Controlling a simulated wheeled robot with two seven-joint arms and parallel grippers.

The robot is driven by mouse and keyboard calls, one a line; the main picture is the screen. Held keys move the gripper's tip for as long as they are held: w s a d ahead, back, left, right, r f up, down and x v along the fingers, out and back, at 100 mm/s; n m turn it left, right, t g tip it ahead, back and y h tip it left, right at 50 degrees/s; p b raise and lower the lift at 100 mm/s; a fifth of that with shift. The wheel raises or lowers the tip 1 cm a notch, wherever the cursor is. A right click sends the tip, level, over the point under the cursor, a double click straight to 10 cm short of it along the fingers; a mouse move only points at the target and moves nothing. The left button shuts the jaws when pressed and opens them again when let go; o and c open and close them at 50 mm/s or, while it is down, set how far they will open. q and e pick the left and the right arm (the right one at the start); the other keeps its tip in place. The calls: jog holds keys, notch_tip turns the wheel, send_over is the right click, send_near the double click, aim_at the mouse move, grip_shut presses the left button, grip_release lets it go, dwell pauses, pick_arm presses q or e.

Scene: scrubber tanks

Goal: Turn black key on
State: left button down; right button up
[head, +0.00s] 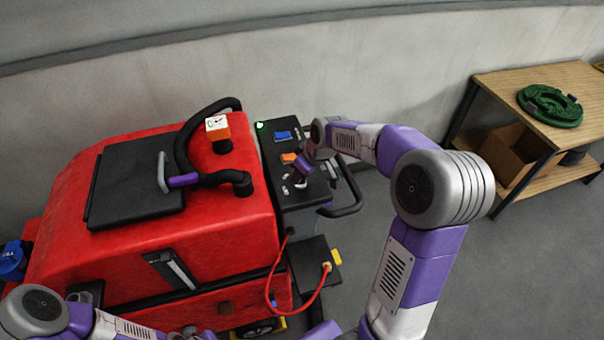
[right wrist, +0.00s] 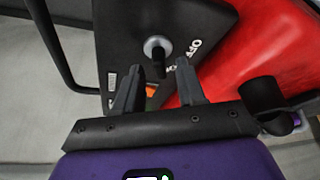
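The black key (right wrist: 157,48) sits in a silver round lock on the dark control panel (right wrist: 115,50), with white "OFF" lettering beside it in the right wrist view. My right gripper (right wrist: 158,78) is open, and its two dark fingers are apart and point toward the key. I see no clear contact between the fingers and the key. In the head view my right gripper (head: 301,172) is low over the panel (head: 276,151), and the key is hard to make out there.
The red scrubber tank (head: 225,210) with a black lid (head: 137,182) and hose (head: 190,145) stands left of the panel. The panel bears a blue switch (head: 283,135) and an orange part (head: 289,158). A black handle (head: 350,195) and a wooden table (head: 500,82) are to the right.

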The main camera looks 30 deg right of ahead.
pick_arm(q)
jog(key=shift+r, duration=0.2)
pick_arm(e)
jog(key=v, duration=0.6)
jog(key=shift+s, duration=0.1)
